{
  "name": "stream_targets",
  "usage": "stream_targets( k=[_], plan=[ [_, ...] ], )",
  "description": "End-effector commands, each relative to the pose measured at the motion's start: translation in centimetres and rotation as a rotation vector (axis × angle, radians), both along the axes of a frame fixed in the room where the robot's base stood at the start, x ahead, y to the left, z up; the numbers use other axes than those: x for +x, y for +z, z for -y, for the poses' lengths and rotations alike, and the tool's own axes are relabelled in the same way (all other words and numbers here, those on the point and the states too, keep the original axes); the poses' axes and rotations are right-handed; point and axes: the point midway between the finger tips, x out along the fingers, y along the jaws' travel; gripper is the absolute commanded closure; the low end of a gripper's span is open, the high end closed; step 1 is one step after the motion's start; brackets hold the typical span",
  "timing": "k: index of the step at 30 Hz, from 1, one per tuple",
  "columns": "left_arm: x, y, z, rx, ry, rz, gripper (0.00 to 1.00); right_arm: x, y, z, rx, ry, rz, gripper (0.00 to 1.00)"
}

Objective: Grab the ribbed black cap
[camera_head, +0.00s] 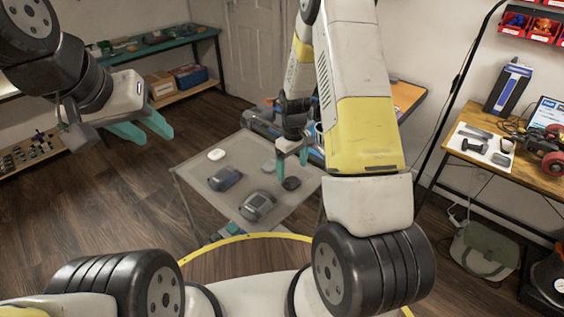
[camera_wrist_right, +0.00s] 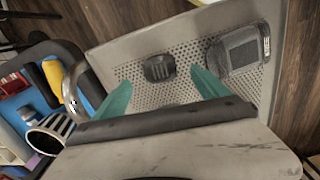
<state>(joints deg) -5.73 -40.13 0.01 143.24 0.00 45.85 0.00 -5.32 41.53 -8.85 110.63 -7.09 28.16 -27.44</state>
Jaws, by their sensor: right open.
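The ribbed black cap (camera_head: 291,184) lies on the grey perforated table (camera_head: 233,150), near its right side in the head view. In the right wrist view the cap (camera_wrist_right: 160,68) shows its ribs and sits between and beyond the two teal fingertips. My right gripper (camera_head: 292,172) is open and empty, pointing down above the cap; it also shows in the right wrist view (camera_wrist_right: 160,80). I cannot tell exactly how high it is. My left gripper (camera_head: 157,136) is open and empty, away from the table at the upper left.
Two dark devices (camera_head: 257,206) (camera_head: 224,179) and a white piece (camera_head: 216,154) lie on the same table. One device (camera_wrist_right: 238,50) is right of the cap in the wrist view. A blue bin with tools (camera_wrist_right: 42,95) stands beyond the table's edge.

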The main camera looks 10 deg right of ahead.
Motion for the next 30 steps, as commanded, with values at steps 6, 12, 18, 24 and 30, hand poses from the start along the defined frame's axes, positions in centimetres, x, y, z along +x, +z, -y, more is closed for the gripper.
stream_targets(
  k=[6,12,18,24,30],
  plan=[
    [0.0,0.0,0.0,0.000,0.000,0.000,0.64,-0.2,-2.9,0.2,0.000,-0.002,-0.004,0.15],
    [0.0,0.0,0.0,0.000,0.000,0.000,0.64,-0.2,-5.5,0.2,0.000,-0.001,-0.001,0.15],
    [0.0,0.0,0.0,0.000,0.000,0.000,0.64,-0.1,-5.9,0.2,0.001,-0.001,0.001,0.15],
    [0.0,0.0,0.0,0.000,0.000,0.000,0.64,-0.2,-5.9,0.2,0.001,-0.002,0.001,0.37],
    [0.0,0.0,0.0,0.000,0.000,0.000,0.64,-0.2,-5.9,0.2,0.001,-0.002,0.001,0.76]
  ],
)
